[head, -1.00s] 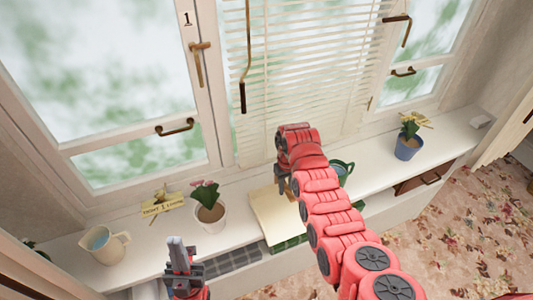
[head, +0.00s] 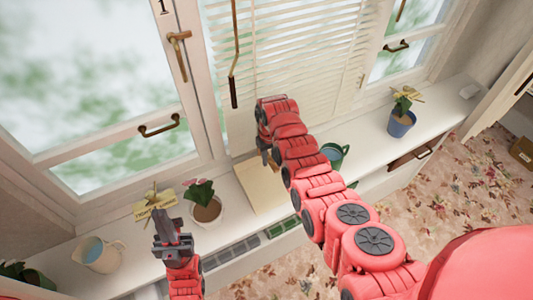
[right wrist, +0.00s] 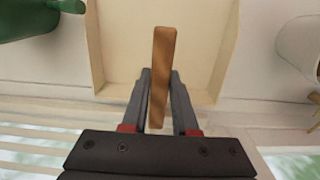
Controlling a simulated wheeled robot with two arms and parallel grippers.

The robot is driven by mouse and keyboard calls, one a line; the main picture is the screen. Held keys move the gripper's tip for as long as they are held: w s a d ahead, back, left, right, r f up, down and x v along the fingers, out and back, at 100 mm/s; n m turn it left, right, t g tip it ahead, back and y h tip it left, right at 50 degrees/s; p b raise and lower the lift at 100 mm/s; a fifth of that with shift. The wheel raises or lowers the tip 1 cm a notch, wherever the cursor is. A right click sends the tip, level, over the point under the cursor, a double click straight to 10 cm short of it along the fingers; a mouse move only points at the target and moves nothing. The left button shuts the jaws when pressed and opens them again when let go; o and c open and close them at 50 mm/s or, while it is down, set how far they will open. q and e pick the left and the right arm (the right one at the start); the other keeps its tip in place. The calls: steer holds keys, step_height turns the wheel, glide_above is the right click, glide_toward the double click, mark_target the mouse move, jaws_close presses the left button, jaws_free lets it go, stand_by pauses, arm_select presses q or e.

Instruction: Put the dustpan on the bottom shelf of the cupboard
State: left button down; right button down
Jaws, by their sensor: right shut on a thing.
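A cream tray-like pan (head: 256,190), which appears to be the dustpan, is over the white sill below the blinds. In the right wrist view the pan (right wrist: 110,65) shows low raised sides, with a wooden handle (right wrist: 165,50) in front of it. My right gripper (right wrist: 158,80) is shut on that handle; in the head view its fingers are largely hidden by my arm. My left gripper (head: 168,225) is raised in front of the sill, and its finger gap is not clear. A low white cupboard front with a brown handle (head: 423,152) is under the sill at right.
On the sill (head: 440,102) stand a cream jug (head: 98,255), a pink-flowered pot (head: 206,211), a green watering can (head: 334,154) and a blue pot (head: 401,124). A grey grille (head: 235,253) lies along the front edge. Flowered carpet (head: 450,220) is open at right.

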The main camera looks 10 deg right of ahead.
steer(key=shift+s+d+r, duration=0.1)
steer(key=shift+s+r, duration=0.05)
steer(key=shift+s, duration=0.15)
steer(key=shift+w+f, duration=0.1)
steer(key=shift+f, duration=0.15)
steer(key=c, duration=0.7)
jaws_free()
steer(key=shift+r, duration=0.2)
